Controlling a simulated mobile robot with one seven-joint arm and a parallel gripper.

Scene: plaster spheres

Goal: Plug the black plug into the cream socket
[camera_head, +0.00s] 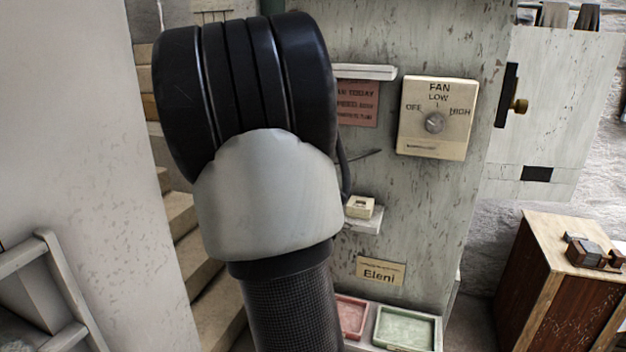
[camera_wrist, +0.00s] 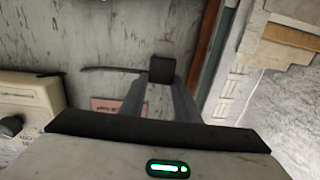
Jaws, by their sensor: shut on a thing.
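The black plug (camera_wrist: 162,69) is a small dark block between the fingertips of my gripper (camera_wrist: 162,84) in the wrist view. My gripper is shut on it, in front of the worn grey-green wall. A thin dark cable-like strip (camera_wrist: 112,69) runs left from near the plug; whether it joins the plug is unclear. In the head view my arm hides the gripper and plug. The cream socket (camera_head: 359,207) is a small block with a dark opening on a small white ledge (camera_head: 364,222), just right of my arm. I cannot make out the socket in the wrist view.
A cream FAN switch box (camera_head: 436,118) with a knob is on the wall right of my arm. A white shelf (camera_head: 365,72) and red sign (camera_head: 357,102) are beside it. Below are an "Eleni" label (camera_head: 380,272) and red (camera_head: 350,316) and green (camera_head: 405,330) trays.

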